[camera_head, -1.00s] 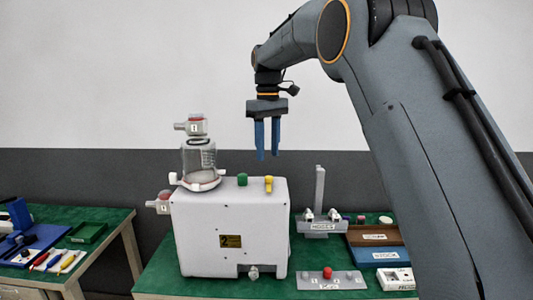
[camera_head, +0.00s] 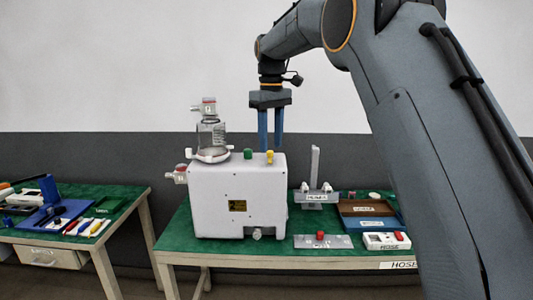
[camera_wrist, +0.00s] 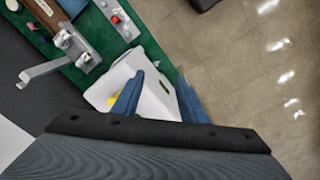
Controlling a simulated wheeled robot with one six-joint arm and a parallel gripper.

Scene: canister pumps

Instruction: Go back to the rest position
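My gripper (camera_head: 271,148) hangs pointing down above the white pump unit (camera_head: 238,205), in the head view just over its yellow knob (camera_head: 270,156). Its two blue fingers are apart with nothing between them. In the wrist view the fingers (camera_wrist: 160,77) also stand apart and empty, with the white pump unit (camera_wrist: 152,98) beyond them. A clear canister (camera_head: 211,136) with a white collar stands upright on the unit's left part. A green knob (camera_head: 248,153) sits between canister and yellow knob.
A grey stand with an upright post (camera_head: 315,170), a plate with a red button (camera_head: 320,240), blue and brown trays (camera_head: 370,222) and a white box (camera_head: 387,241) occupy the green table's right side. A second table (camera_head: 95,245) at left holds tools. A floor gap separates the tables.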

